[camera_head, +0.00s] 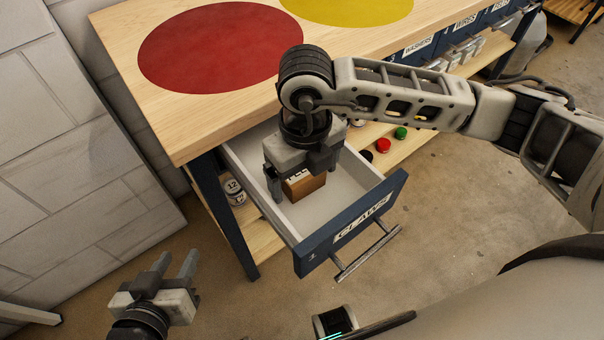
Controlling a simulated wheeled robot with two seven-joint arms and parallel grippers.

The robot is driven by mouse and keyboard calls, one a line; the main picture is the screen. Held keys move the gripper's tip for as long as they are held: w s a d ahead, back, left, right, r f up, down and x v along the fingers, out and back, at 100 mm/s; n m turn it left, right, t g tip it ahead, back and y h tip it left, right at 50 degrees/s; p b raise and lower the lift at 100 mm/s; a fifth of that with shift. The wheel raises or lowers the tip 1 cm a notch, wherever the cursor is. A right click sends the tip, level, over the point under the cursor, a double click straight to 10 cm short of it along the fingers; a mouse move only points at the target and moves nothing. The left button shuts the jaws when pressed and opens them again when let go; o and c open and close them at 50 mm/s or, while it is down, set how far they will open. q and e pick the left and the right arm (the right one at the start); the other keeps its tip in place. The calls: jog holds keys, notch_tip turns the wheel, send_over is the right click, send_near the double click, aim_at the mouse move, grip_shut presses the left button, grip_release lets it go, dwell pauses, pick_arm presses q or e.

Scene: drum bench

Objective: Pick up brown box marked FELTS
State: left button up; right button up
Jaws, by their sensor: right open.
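A small brown box (307,188) sits inside an open white-lined drawer (333,215). Only part of the box shows; part of its white label is visible but its word is mostly covered by my gripper. My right gripper (303,188) points down into the drawer, its open fingers to either side of the box. I cannot tell whether the fingers touch it. My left gripper (176,266) is open and empty, low at the left, over the floor and away from the bench.
The drawer front (350,232) is dark blue with a label and a bar handle (368,250). The wooden bench top (215,118) has a red disc (220,48) and a yellow disc (345,8). A lower shelf holds a jar (234,191) and red and green lids. A pale block wall (70,150) stands at left.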

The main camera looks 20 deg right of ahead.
jog(key=c, duration=1.1)
jog(key=shift+r, duration=0.15)
